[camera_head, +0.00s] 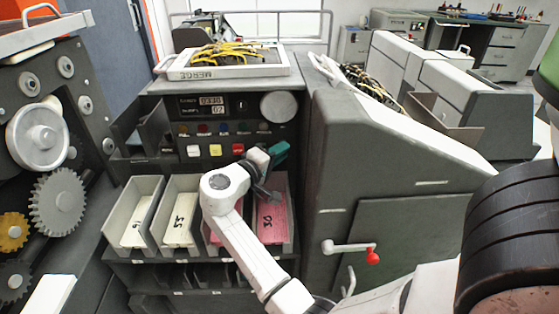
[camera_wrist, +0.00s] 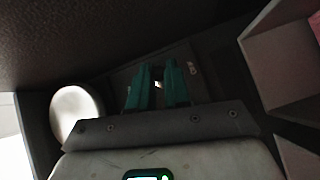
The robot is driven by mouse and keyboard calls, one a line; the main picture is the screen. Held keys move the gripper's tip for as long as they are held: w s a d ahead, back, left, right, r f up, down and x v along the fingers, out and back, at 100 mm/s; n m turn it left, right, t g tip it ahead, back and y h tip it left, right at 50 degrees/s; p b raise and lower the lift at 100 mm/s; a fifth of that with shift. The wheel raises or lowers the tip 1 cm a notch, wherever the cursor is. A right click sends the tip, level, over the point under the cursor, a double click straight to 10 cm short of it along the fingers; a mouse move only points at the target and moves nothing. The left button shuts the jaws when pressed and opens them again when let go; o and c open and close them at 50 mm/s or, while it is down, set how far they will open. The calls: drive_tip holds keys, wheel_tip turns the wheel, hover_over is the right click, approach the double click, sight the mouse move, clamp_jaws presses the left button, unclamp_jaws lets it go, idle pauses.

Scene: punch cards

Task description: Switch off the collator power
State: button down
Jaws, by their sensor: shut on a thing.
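The collator (camera_head: 225,125) is the dark grey machine in the middle of the head view, with a control panel above its card bins. My gripper (camera_head: 279,152) has teal fingers and is at the panel's lower right, below the large pale round knob (camera_head: 278,107). In the wrist view my gripper (camera_wrist: 158,88) has its fingers on either side of a small light part (camera_wrist: 158,85), apparently the power switch. The fingers hide most of it, and its position cannot be read. The pale knob (camera_wrist: 77,112) shows left of the fingers in the wrist view.
Lit white, yellow and red buttons (camera_head: 215,150) sit left of my gripper. Card bins (camera_head: 150,200) hold cards below the panel. A tray of yellow wires (camera_head: 225,72) lies on top. A red-knobbed crank (camera_head: 350,249) sticks out at right. Gears (camera_head: 57,203) stand at left.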

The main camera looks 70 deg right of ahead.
drive_tip(key=shift+f+b, duration=0.1)
drive_tip(key=shift+b, duration=0.2)
drive_tip(key=c, duration=1.4)
unclamp_jaws()
drive_tip(key=shift+c, duration=0.2)
drive_tip(key=v, duration=1.1)
drive_tip(key=shift+f, duration=0.2)
